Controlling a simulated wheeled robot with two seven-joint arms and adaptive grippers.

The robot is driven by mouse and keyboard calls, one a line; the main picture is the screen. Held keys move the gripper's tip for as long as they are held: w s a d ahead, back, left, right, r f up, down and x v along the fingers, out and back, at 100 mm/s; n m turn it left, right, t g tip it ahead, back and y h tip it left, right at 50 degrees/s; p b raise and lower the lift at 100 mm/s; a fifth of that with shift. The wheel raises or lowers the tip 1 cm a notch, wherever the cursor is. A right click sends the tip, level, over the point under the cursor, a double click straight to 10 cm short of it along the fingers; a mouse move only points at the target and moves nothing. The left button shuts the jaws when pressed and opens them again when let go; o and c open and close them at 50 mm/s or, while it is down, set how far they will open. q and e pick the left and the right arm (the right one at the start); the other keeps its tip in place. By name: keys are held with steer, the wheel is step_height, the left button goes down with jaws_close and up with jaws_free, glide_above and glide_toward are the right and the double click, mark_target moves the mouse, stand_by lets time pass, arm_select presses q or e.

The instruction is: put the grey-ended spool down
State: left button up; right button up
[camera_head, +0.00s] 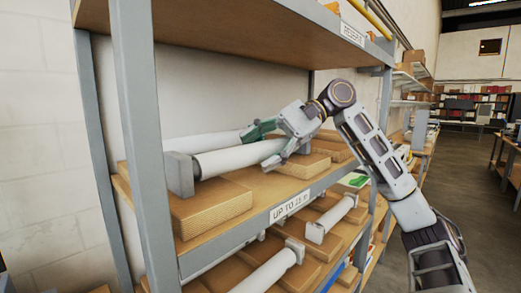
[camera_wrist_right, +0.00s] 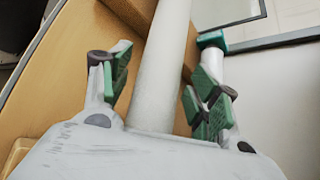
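The grey-ended spool is a long white roll (camera_head: 238,160) with a square grey end (camera_head: 180,174) at its left. It lies along the shelf over brown blocks, its grey end on the front-left block (camera_head: 212,203). My right gripper (camera_head: 268,145) reaches in from the right and straddles the roll near its right part. In the right wrist view the white roll (camera_wrist_right: 160,70) runs between the two green-padded fingers (camera_wrist_right: 160,88), which stand apart with narrow gaps beside it. The roll's far right end is largely hidden by my gripper. My left gripper is not in view.
A second white roll (camera_head: 215,142) lies close behind, with a teal end (camera_wrist_right: 212,40) in the wrist view. The upper shelf board (camera_head: 240,25) hangs overhead. A grey upright (camera_head: 143,130) stands at the front left. More spools (camera_head: 270,272) lie on the shelf below.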

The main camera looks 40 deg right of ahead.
steer(key=shift+r, duration=0.15)
steer(key=v, duration=1.1)
steer(key=shift+p, duration=0.3)
steer(key=shift+s+d+r, duration=0.2)
steer(key=shift+d, duration=0.25)
stand_by(0.4)
